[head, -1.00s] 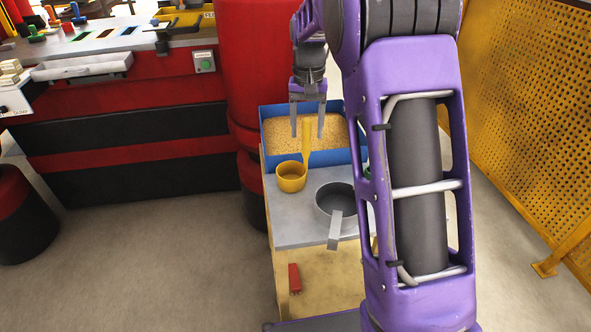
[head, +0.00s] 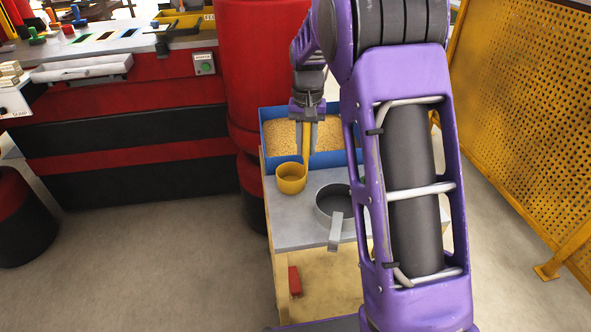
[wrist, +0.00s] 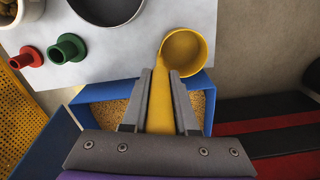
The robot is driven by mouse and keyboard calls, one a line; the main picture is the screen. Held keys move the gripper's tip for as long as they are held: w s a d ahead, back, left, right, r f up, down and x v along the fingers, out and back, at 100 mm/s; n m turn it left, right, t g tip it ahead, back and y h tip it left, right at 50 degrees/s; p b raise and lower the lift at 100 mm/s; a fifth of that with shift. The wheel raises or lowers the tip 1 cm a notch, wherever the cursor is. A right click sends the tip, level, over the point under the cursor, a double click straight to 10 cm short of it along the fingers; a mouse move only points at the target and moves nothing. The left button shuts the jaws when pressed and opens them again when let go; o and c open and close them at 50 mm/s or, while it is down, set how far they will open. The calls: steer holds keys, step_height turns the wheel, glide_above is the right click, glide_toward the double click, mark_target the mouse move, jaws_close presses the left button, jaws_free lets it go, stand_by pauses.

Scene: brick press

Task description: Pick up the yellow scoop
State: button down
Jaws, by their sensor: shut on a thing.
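The yellow scoop (head: 291,179) has a round cup and a long handle. Its cup is at the back left of the grey table top, in front of the blue bin (head: 338,160). My gripper (head: 309,147) points down over the bin, with its fingers on either side of the scoop's handle. In the wrist view my gripper (wrist: 160,84) is shut on the handle, and the scoop's cup (wrist: 184,52) shows beyond the fingertips. I cannot tell whether the cup touches the table. The gripper hides part of the handle.
A grey pan (head: 334,205) stands on the table (head: 290,235) right of the scoop. In the wrist view, green (wrist: 66,48) and red (wrist: 27,57) pieces lie beside the pan. Yellow granular material fills the blue bin. A yellow mesh panel (head: 530,120) stands at the right.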

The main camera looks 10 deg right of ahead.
stand_by(0.3)
step_height(320, 180, up, 10)
steer(key=shift+r+p, duration=0.1)
steer(key=shift+p, duration=0.8)
steer(key=c, duration=1.4)
jaws_free()
jaws_close()
